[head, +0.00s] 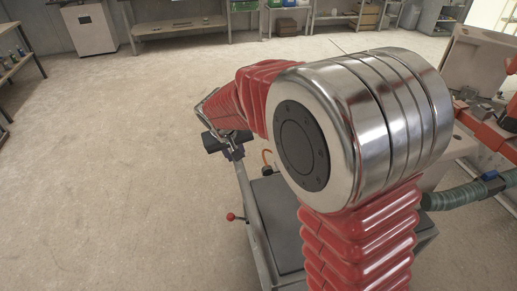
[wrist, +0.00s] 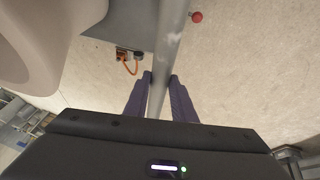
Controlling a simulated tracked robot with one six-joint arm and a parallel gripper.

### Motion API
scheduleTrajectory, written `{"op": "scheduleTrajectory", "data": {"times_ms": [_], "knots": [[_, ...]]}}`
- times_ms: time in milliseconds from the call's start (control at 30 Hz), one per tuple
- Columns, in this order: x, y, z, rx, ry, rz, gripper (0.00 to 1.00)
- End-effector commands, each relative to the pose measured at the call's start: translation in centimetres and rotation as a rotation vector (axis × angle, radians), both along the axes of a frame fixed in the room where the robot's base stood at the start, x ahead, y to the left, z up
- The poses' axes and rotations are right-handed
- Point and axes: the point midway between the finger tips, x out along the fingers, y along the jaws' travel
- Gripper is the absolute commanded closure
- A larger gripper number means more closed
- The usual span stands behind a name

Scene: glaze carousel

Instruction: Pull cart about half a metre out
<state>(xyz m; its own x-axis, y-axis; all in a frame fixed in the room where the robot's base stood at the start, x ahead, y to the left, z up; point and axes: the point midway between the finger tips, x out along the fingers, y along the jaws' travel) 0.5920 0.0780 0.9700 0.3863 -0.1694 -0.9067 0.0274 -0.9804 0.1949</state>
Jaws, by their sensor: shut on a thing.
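The cart (head: 268,215) is a grey platform with a metal rail, low in the middle of the head view and partly hidden by my arm. A red ball knob (head: 231,217) sticks out from its left side. My gripper (head: 233,153) is at the upper end of the cart's rail. In the wrist view my purple fingers (wrist: 161,80) are shut on the grey metal bar (wrist: 170,40), one on each side of it. The cart's grey surface (wrist: 118,22) and the red knob (wrist: 197,16) also show there. An orange hook-like piece (wrist: 131,66) is by the cart's edge.
Bare concrete floor (head: 120,150) is open to the left of the cart. A shelf with bottles (head: 14,62) stands at the far left. A pale cabinet (head: 90,28) and a bench (head: 180,27) line the back wall. A green hose (head: 455,197) lies close on the right.

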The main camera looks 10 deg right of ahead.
Motion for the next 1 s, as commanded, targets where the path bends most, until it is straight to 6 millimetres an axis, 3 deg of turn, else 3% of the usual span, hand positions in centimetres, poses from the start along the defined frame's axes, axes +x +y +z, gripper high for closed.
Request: {"op": "scheduleTrajectory", "data": {"times_ms": [100,300,800,833,1000], "knots": [[0.0,2.9,0.1,0.002,-0.004,0.007,1.0],[0.0,5.3,0.1,-0.002,-0.003,0.003,1.0],[-0.1,6.3,0.1,0.0,-0.003,0.0,1.0],[-0.1,6.3,0.1,0.001,-0.003,0.001,0.76],[-0.1,6.3,0.0,0.0,-0.003,0.001,0.64]]}}
